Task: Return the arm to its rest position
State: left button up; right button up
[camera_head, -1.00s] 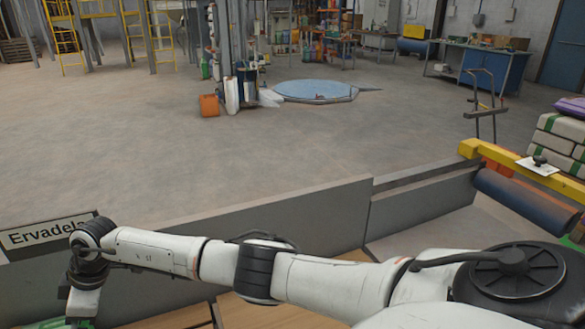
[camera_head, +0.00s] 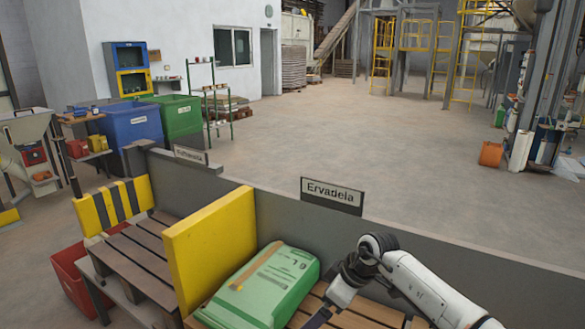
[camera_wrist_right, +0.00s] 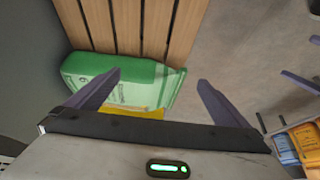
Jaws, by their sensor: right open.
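My right arm comes in from the lower right in the head view. Its gripper (camera_head: 320,317) is at the bottom edge, partly cut off, just right of a green sack (camera_head: 265,288). The sack lies on a slatted wooden pallet (camera_head: 352,318) beside a yellow panel. In the right wrist view the gripper (camera_wrist_right: 158,78) has its two fingers wide apart with nothing held. The green sack (camera_wrist_right: 135,72) shows beyond the fingers, beside the pallet slats (camera_wrist_right: 130,25). I cannot tell the exact gap between sack and fingers. My left gripper is not in view.
A grey low wall with an "Ervadeia" sign (camera_head: 332,195) stands behind the pallet. The yellow panel (camera_head: 210,245) separates a second, empty slatted platform (camera_head: 135,262) on the left. A red bin (camera_head: 75,285) stands beside it. The floor beyond the wall is mostly open.

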jog(key=s+a+r+n+t+y, duration=0.1)
jog(key=s+a+t+y, duration=0.1)
jog(key=s+a+y, duration=0.4)
jog(key=s+a+t+y, duration=0.2)
jog(key=s+a+y, duration=0.15)
jog(key=a, duration=0.45)
jog(key=s+d+f+m+t+h, duration=0.3)
jog(key=d+m+t+h, duration=0.15)
jog(key=d, duration=0.25)
jog(key=s+d+f+m+t+h, duration=0.25)
jog(key=d+m, duration=0.25)
jog(key=d, duration=0.3)
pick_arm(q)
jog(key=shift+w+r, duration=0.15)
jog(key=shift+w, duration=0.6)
pick_arm(e)
jog(key=s+d+f+g+h, duration=0.1)
jog(key=s+d+f, duration=0.2)
jog(key=s, duration=0.3)
jog(key=s+d+f+m+g+h, duration=0.1)
jog(key=s+d+f+g+h, duration=0.1)
jog(key=s+f, duration=0.3)
jog(key=s+d+f+g+h, duration=0.1)
jog(key=s+d+f, duration=0.3)
jog(key=s, duration=0.4)
jog(key=shift+f+g+h, duration=0.35)
jog(key=shift+f+g, duration=0.15)
jog(key=shift+g, duration=0.1)
jog(key=shift+w, duration=0.1)
